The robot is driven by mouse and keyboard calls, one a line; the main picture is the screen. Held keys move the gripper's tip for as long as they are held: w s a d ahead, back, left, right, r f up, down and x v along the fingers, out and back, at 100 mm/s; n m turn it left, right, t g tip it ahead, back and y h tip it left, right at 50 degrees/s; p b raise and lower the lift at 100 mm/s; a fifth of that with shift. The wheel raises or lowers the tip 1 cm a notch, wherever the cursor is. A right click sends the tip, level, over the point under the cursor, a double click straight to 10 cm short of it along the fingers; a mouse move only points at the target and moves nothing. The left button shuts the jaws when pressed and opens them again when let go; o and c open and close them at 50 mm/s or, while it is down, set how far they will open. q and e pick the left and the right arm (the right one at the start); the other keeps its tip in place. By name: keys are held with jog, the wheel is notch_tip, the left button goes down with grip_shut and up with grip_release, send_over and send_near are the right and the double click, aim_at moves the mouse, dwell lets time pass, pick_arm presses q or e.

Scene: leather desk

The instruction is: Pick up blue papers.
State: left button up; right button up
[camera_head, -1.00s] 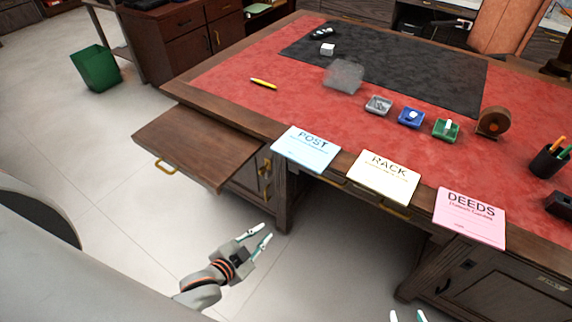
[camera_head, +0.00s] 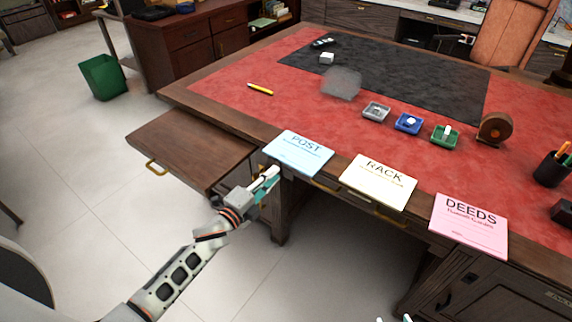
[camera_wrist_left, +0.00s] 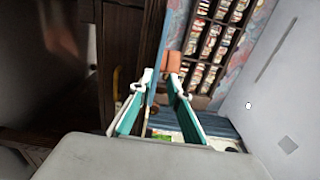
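The blue papers (camera_head: 298,153), a light blue sheet or stack marked POST, lie at the desk's front edge and overhang it slightly. My left gripper (camera_head: 268,183) is just below and left of their near left corner. In the left wrist view its two fingers (camera_wrist_left: 161,80) stand apart, so it is open. Of my right gripper (camera_head: 394,319), only two separated fingertips show at the bottom edge.
Cream RACK papers (camera_head: 378,184) and pink DEEDS papers (camera_head: 468,226) lie to the right along the front edge. A pulled-out wooden leaf (camera_head: 190,145) juts out left of the gripper. Small trays, a tape roll (camera_head: 495,129) and a pen cup (camera_head: 551,168) stand farther back.

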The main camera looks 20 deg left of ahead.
aim_at(286, 163)
pick_arm(q)
jog(key=b+x, duration=0.1)
jog(key=x, duration=0.3)
jog(key=shift+w+d+f, duration=0.1)
jog(key=shift+w+f, duration=0.05)
jog(key=shift+w, duration=0.15)
jog(key=shift+b+x, duration=0.45)
jog(key=shift+x, duration=0.6)
pick_arm(e)
jog(key=f, duration=0.1)
jog(key=s+f, duration=0.1)
jog(key=f, duration=0.1)
jog(key=shift+d+f, duration=0.1)
jog(key=shift+d, duration=0.1)
jog(key=shift+w, duration=0.1)
